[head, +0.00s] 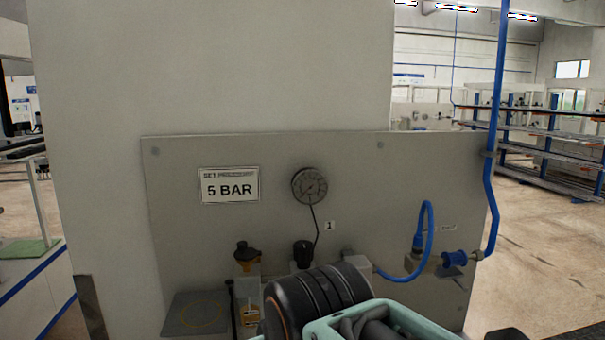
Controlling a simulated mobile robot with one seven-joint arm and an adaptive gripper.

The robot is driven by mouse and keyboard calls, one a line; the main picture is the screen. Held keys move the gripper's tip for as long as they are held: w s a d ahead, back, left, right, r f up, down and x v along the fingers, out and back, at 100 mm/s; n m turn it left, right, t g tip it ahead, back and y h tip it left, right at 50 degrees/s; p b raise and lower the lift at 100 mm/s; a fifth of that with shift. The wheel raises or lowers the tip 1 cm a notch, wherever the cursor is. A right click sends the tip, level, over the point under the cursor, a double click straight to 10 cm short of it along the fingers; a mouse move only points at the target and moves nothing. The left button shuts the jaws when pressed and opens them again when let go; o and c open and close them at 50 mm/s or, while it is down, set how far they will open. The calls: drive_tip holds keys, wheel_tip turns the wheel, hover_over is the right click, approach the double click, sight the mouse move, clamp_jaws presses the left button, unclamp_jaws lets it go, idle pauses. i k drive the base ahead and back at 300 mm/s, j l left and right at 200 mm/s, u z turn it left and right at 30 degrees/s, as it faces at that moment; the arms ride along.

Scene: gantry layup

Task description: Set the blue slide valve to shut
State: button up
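A blue fitting that looks like the slide valve (455,258) sits at the lower right of the grey panel, between a metal block (424,264) and the foot of the blue pipe (495,120). It is small here, and I cannot tell its slide position. A blue coupling (418,243) with a curved blue hose (428,212) stands on the block, just left of it. My arm shows at the bottom centre, below and left of the valve. My gripper's fingers are not in view.
The grey panel (375,175) carries a round gauge (310,185), a "5 BAR" sign (230,186), a black knob (303,253) and a yellow-and-black unit (247,258). A dark plate (196,314) is at lower left. Open floor (550,250) lies right of the panel.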

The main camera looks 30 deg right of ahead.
sight(459, 258)
drive_tip(key=z, duration=1.8)
